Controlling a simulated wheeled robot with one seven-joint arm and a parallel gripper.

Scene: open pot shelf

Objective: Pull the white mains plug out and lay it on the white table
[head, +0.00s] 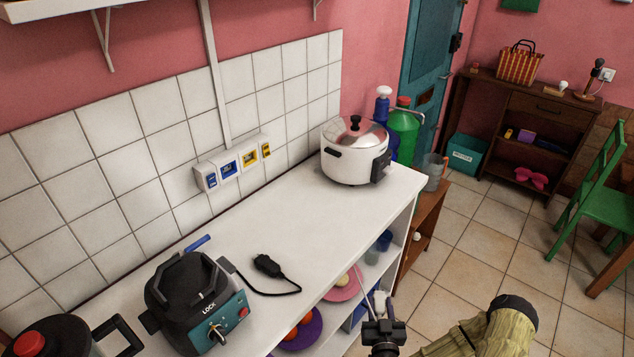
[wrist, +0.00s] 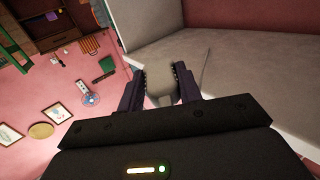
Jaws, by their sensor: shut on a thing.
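In the head view my gripper (head: 380,312) is low at the front edge of the white table (head: 290,215), beside the open shelves under its top. Its jaws are shut on a small pale thing, which I take as the white mains plug (head: 380,300). In the wrist view the plug (wrist: 160,84) sits between the two dark fingers of my gripper (wrist: 160,78). Its pins are hidden, and I cannot tell whether it touches a socket. A black plug (head: 268,265) with a black cord lies on the table top.
A black cooker (head: 195,300) stands at the table's near end and a white rice cooker (head: 355,155) at its far end. The table top between them is mostly clear. Plates, including a purple one (head: 300,335), lie on the shelf below. A wall socket strip (head: 235,165) is behind.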

